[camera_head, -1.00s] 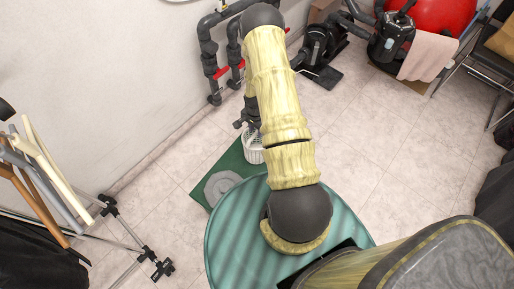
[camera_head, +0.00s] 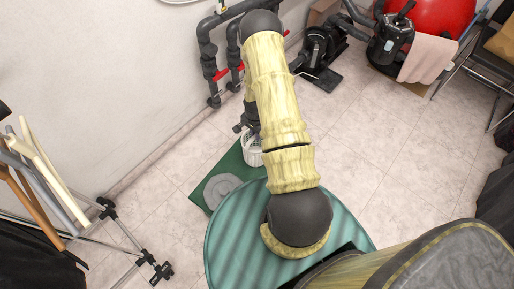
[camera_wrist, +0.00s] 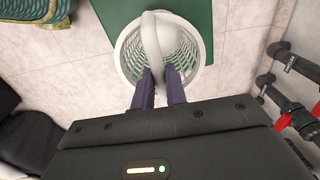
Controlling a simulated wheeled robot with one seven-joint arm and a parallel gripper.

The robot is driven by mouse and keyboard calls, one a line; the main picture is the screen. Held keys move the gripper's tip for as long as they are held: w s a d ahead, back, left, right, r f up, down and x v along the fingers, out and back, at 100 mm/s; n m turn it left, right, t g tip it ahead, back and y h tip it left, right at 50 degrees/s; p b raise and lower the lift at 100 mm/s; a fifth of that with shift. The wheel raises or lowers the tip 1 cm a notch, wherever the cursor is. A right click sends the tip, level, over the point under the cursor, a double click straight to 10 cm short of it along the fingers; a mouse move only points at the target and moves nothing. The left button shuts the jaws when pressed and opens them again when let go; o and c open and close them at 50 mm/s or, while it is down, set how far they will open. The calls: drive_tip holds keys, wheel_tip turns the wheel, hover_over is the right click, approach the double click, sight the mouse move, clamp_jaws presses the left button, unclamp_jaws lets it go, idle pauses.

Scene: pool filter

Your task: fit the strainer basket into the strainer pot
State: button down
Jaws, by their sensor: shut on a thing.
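The white strainer basket (camera_head: 252,154) is a round, slotted basket at the far end of the green mat, partly hidden by my arm in the head view. In the wrist view the basket (camera_wrist: 128,55) has a broad white handle (camera_wrist: 153,28) across its mouth. My gripper (camera_wrist: 159,76) is shut on this handle, with its dark fingers side by side over the mouth. I cannot tell whether the basket touches the mat. A black pump unit (camera_head: 318,48) stands at the back, beyond my arm; I cannot make out the strainer pot's opening on it.
A grey disc (camera_head: 222,190) lies on the green mat (camera_head: 197,194). Dark pipes with red valve handles (camera_head: 221,74) run along the wall. A red tank (camera_head: 445,14) with a pink towel stands back right. A folding rack is at left. Tiled floor right of my arm is clear.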

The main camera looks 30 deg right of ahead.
drive_tip(key=shift+r+p, duration=0.65)
drive_tip(key=shift+r, duration=0.3)
drive_tip(key=shift+r+p, duration=2.2)
drive_tip(key=shift+r, duration=0.85)
drive_tip(key=w+a+r+n, duration=0.2)
drive_tip(key=r+n, duration=0.4)
drive_tip(key=r, duration=0.3)
drive_tip(key=w+a+r+n, duration=0.2)
drive_tip(key=a+r+n, duration=0.2)
drive_tip(key=r+n, duration=0.3)
drive_tip(key=shift+w+a+r, duration=0.15)
drive_tip(key=shift+a+r, duration=0.15)
drive_tip(key=shift+r, duration=0.75)
